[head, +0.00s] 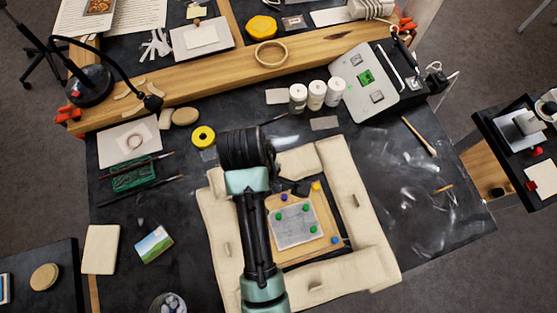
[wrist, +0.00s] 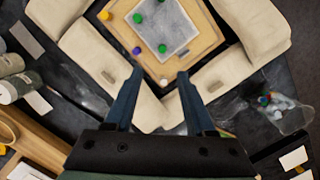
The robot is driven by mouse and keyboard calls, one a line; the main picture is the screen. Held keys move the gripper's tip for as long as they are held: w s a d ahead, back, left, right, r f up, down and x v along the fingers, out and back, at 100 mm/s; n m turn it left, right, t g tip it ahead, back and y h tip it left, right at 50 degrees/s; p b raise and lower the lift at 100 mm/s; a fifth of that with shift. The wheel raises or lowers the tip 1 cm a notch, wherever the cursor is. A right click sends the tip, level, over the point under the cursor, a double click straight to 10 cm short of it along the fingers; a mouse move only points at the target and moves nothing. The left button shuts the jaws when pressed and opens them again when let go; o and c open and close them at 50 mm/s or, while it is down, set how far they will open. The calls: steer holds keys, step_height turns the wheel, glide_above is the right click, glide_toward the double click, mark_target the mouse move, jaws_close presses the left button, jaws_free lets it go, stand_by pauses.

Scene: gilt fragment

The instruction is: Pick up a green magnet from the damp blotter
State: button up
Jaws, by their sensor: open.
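The damp blotter appears to be the grey square (head: 294,228) on a wooden board inside a frame of cream padded cushions. It also shows at the top of the wrist view (wrist: 174,25). Several green magnets sit on it, including one near its lower right (head: 313,229), one near its left edge (head: 278,216) and one near its top right (head: 306,207). In the wrist view one green magnet (wrist: 162,48) is nearest my gripper, another (wrist: 137,18) lies farther off. My gripper (wrist: 155,77) is open and empty, apart from the magnets, its fingers over the near cushion and board edge.
On the wooden board (head: 273,205) around the blotter are a yellow magnet (head: 317,186), a purple one (head: 284,197) and a blue one (head: 334,240). Cream cushions (head: 345,175) wall the board. White jars (head: 316,95) and a grey device (head: 365,80) stand behind.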

glide_above(278, 216)
steer(key=w, duration=0.1)
steer(key=f, duration=0.4)
steer(key=a+f, duration=0.1)
steer(key=f, duration=0.1)
steer(key=shift+f, duration=0.3)
steer(key=shift+s+d+f+p, duration=0.15)
steer(key=shift+f+p, duration=0.1)
steer(key=shift+f, duration=0.65)
steer(key=shift+s+d+f+p, duration=0.15)
steer(key=shift+f+p, duration=0.1)
steer(key=shift+f, duration=0.65)
steer(key=shift+s+d+f+p, duration=0.15)
steer(key=shift+f+p, duration=0.1)
steer(key=shift+f, duration=0.65)
jaws_close()
